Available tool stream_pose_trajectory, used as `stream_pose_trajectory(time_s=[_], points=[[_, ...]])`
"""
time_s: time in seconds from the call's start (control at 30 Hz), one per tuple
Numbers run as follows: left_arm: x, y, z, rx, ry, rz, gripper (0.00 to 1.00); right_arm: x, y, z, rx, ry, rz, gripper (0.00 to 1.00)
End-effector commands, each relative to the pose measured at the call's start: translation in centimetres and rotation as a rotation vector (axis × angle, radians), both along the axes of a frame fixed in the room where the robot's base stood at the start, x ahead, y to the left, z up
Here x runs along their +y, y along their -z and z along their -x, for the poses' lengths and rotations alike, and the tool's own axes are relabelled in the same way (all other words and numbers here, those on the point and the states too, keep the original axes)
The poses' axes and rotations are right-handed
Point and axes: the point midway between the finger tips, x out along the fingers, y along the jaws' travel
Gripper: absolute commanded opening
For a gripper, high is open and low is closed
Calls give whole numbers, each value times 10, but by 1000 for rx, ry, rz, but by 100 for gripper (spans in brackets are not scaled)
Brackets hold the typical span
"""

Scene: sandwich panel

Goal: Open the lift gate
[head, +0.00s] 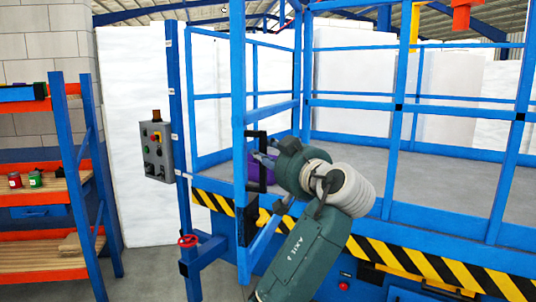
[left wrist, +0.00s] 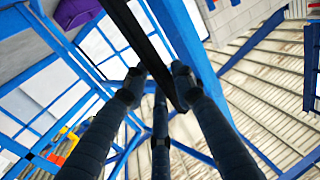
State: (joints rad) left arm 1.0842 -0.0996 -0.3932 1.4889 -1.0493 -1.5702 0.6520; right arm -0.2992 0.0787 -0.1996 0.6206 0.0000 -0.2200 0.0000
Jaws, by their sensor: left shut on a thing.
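The lift gate is a blue tube frame with a tall front post (head: 238,80) and rails running back to a post at its right. It appears angled out toward me from the platform's striped edge. A black handle (head: 250,135) is fixed to the front post. My left gripper (head: 263,161) is at this handle, partly hidden by the wrist. In the left wrist view, the dark fingers of my left gripper (left wrist: 160,85) are closed around the black handle bar (left wrist: 138,32), beside a blue post. My right gripper is not in view.
A grey control box (head: 156,150) hangs on a blue post at left. A red handwheel (head: 188,241) is below it. A shelf (head: 62,185) with small cans stands far left. The platform floor behind the gate holds a purple object (head: 254,170).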

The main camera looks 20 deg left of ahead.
Motion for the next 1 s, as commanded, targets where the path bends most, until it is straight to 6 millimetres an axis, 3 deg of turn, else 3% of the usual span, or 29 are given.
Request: stream_pose_trajectory(time_s=[0.03,0.27,0.3,0.33,0.8,1.0], points=[[-1,-8,-1,-14,9,-9,0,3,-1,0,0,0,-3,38],[-1,-9,-1,-15,9,-8,0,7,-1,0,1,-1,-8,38],[-1,-9,-1,-16,9,-9,34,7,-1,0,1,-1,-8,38],[-1,-8,-1,-15,9,-8,40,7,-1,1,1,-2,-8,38],[-1,-4,-1,-8,7,-5,40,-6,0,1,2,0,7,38],[-15,-3,10,-9,9,-4,40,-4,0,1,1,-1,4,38]])
